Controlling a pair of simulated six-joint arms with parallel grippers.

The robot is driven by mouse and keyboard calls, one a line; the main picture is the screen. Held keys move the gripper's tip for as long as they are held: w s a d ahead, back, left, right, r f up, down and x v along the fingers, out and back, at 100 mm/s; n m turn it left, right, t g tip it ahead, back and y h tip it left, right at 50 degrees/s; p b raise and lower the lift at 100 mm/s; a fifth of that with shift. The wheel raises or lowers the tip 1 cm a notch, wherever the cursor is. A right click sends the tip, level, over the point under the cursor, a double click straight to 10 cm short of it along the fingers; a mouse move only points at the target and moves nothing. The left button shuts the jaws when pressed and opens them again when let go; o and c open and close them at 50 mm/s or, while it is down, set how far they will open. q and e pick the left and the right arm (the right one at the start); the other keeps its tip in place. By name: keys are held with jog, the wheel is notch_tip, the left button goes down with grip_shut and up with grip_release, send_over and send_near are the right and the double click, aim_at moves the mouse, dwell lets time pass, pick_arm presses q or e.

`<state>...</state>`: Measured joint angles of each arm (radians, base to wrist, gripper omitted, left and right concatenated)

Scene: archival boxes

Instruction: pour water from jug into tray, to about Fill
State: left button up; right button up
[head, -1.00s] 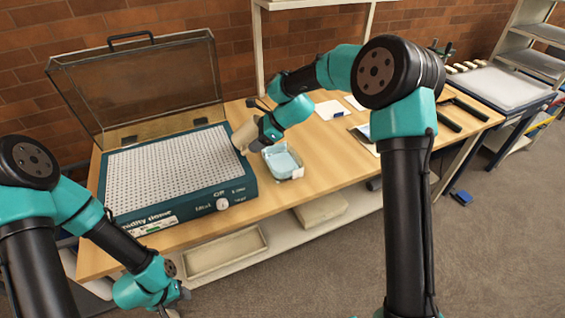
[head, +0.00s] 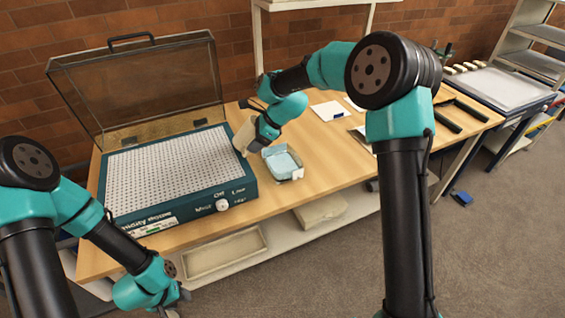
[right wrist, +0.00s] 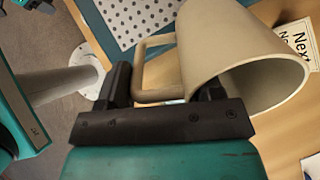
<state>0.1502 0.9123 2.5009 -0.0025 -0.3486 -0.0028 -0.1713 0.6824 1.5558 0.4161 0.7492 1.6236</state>
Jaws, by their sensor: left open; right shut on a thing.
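A beige jug (head: 243,138) is held above the table, between the perforated box and the tray; in the right wrist view the jug (right wrist: 205,45) is tilted, its wide mouth facing lower right. My right gripper (right wrist: 160,88) is shut on its handle (right wrist: 155,95). A light blue tray (head: 282,163) sits on the table just right of the jug, with a small white piece at its near right corner. I cannot make out a water stream, the water level or a Fill mark. My left gripper (head: 172,303) is open and empty, low at the front left.
A dark teal box (head: 150,215) with a perforated top, a knob and a raised clear lid (head: 140,85) fills the table's left. White cards (head: 330,110) and dark tools lie to the right. My right forearm arches over the table.

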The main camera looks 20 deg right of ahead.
jog(key=shift+w+a+r+g+h+b, duration=0.1)
jog(key=shift+a+g+h+b, duration=0.15)
jog(key=shift+a+h, duration=0.5)
jog(key=shift+w+a+r+g+h+b, duration=0.2)
jog(key=shift+a+h, duration=0.25)
jog(key=shift+h, duration=0.6)
jog(key=shift+a+r+h+b, duration=0.45)
jog(key=shift+a+h, duration=0.15)
jog(key=shift+h, duration=0.3)
jog(key=shift+a+f+g+h, duration=0.2)
jog(key=shift+a+g+h, duration=0.25)
jog(key=shift+h, duration=0.65)
